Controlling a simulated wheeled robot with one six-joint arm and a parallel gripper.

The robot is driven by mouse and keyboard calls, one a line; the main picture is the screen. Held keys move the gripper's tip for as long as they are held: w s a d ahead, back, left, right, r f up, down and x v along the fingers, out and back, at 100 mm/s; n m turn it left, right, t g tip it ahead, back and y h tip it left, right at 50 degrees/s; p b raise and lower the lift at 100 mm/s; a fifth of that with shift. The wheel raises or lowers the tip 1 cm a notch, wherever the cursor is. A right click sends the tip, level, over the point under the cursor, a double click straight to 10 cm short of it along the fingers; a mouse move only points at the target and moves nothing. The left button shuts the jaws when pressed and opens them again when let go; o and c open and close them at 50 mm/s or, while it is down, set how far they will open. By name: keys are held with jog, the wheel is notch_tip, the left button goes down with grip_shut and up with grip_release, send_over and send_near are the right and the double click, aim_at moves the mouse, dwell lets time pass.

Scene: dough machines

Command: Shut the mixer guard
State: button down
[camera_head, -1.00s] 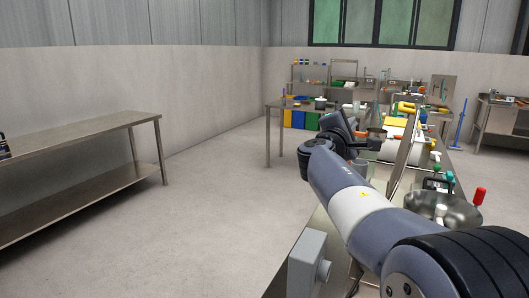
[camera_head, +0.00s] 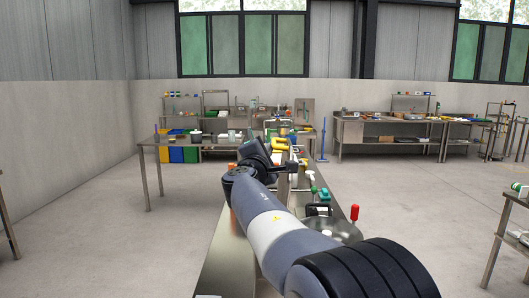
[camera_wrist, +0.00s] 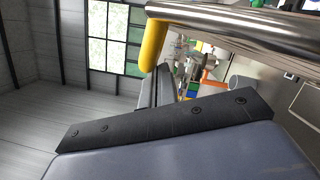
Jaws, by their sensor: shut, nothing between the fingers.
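My gripper (camera_head: 252,152) is at the far end of my arm, above the steel bench. It is shut and empty, though its fingertips are small and partly hidden in the head view. A yellow grip (camera_head: 279,144) shows just right of it; I cannot tell whether they touch. In the wrist view a yellow grip (camera_wrist: 153,45) and a thick steel bar (camera_wrist: 235,20) cross the top, close to the camera. They look like part of a guard, but I cannot make out the whole guard or its angle. My arm hides much of the machine.
A steel bowl (camera_head: 335,230) and a red-knobbed lever (camera_head: 355,213) stand right of my arm. Small green-topped items (camera_head: 324,195) lie near them. Another steel table (camera_head: 150,142) stands beyond at left. Open floor (camera_head: 110,235) lies on the left.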

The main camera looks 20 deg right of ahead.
jog(key=s+d+f+m+g+b, duration=0.15)
jog(key=s+d+m, duration=0.25)
jog(key=d, duration=0.4)
jog(key=s+d+f+m, duration=0.3)
jog(key=d+m, duration=0.2)
jog(key=d, duration=0.4)
jog(key=s+d+f+m+y, duration=0.1)
jog(key=d+f, duration=0.2)
jog(key=f, duration=0.2)
jog(key=s+d+f+m+y+p, duration=0.1)
jog(key=d+f+m, duration=0.1)
jog(key=f, duration=0.3)
jog(key=s+d+f+m+p, duration=0.1)
jog(key=d+f+m, duration=0.1)
jog(key=d+f, duration=0.1)
jog(key=shift+s+d+f+g+y, duration=0.2)
jog(key=shift+f, duration=0.25)
jog(key=shift+s+d+f+g+y, duration=0.15)
jog(key=shift+s+f+y, duration=0.05)
jog(key=shift+f, duration=0.25)
